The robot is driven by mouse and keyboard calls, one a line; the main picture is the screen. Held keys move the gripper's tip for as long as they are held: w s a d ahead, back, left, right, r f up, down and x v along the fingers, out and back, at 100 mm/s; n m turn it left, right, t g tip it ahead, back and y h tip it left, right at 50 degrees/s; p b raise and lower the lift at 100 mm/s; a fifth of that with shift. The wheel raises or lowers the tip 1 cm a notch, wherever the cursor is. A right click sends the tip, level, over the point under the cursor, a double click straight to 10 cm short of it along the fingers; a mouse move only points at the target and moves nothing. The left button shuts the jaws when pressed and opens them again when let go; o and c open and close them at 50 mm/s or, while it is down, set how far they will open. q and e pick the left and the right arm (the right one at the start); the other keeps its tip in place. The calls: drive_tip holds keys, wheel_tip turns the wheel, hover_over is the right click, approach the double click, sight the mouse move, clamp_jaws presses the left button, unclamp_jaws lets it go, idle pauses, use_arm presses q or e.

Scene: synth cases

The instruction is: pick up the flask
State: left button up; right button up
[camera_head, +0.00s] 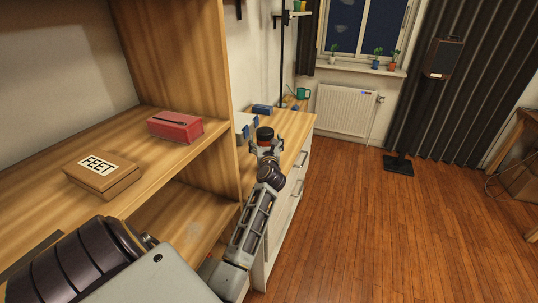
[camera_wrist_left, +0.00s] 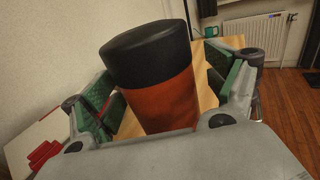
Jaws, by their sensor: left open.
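The flask (camera_wrist_left: 160,95) has an orange-red body and a wide black cap, and it fills the middle of the left wrist view. In the head view only its dark top (camera_head: 265,134) shows clearly, above the wooden top of the white drawer cabinet; my gripper hides much of the rest. My left gripper (camera_head: 266,150) is open, with its green-padded fingers on either side of the flask. In the left wrist view a gap shows between the right finger and the flask; contact on the left side is unclear. My right gripper is not in view.
A wooden shelf at left holds a red box (camera_head: 175,127) and a cardboard box marked FEET (camera_head: 103,175). Its upright panel stands close left of my arm. Blue boxes (camera_head: 262,109) and a green mug (camera_head: 303,93) are farther back on the cabinet.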

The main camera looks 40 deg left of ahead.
use_arm(q)
drive_tip(key=shift+w+a, duration=0.15)
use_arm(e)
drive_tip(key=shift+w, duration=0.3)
use_arm(q)
drive_tip(key=shift+r, duration=0.1)
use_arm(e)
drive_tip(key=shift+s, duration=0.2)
use_arm(q)
drive_tip(key=shift+c, duration=0.2)
drive_tip(key=c, duration=1.6)
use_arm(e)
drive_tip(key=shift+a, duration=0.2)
use_arm(q)
drive_tip(key=shift+c, duration=0.2)
